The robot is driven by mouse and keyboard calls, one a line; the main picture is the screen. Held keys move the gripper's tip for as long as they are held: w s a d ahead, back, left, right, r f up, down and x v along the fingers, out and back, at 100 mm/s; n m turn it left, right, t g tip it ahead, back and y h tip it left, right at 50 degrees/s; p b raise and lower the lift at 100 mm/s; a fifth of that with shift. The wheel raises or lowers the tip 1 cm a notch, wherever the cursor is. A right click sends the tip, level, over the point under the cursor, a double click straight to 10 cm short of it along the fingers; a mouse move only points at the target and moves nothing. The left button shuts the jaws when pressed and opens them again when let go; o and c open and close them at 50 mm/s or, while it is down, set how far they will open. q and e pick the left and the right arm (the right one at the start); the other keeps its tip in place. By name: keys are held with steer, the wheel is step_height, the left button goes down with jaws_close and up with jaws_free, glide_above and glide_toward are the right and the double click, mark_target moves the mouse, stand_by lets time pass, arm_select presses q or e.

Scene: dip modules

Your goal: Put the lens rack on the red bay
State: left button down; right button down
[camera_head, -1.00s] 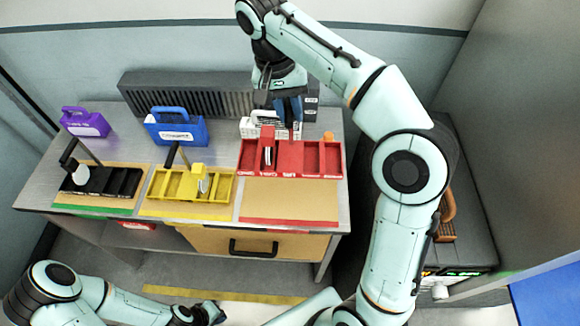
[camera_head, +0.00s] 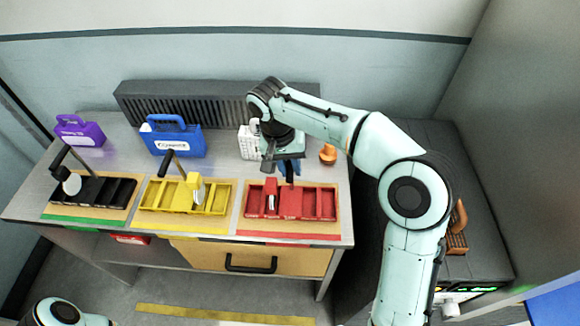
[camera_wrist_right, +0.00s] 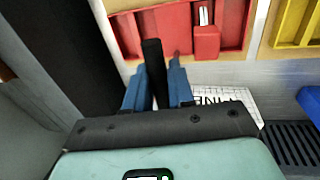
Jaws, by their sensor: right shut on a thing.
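I take the lens rack to be the red compartmented tray (camera_head: 317,204), with a small red block and a white piece in it. It is over the tan mat with the red front strip (camera_head: 290,236), which I take as the red bay. Whether it rests on the mat or hovers just above is hard to tell. My right gripper (camera_head: 289,168) is behind the tray, its blue fingers shut on the tray's black handle (camera_wrist_right: 153,68). The tray also shows in the right wrist view (camera_wrist_right: 233,22). My left gripper is out of view.
A yellow tray (camera_head: 215,199) and a black tray (camera_head: 92,190) sit on mats to the left. Blue (camera_head: 178,143) and purple (camera_head: 82,133) boxes stand behind them. A white box (camera_head: 248,143) and an orange object (camera_head: 328,154) are near my right gripper.

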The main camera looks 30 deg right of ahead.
steer(key=c, duration=1)
jaws_free()
steer(key=shift+f, duration=0.1)
steer(key=shift+o, duration=0.2)
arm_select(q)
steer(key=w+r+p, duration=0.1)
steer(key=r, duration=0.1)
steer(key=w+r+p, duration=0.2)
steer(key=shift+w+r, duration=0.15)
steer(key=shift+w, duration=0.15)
arm_select(e)
step_height(320, 180, up, 12)
steer(key=w+a, duration=0.1)
steer(key=a, duration=0.1)
steer(key=shift+w, duration=0.2)
steer(key=shift+s, duration=0.1)
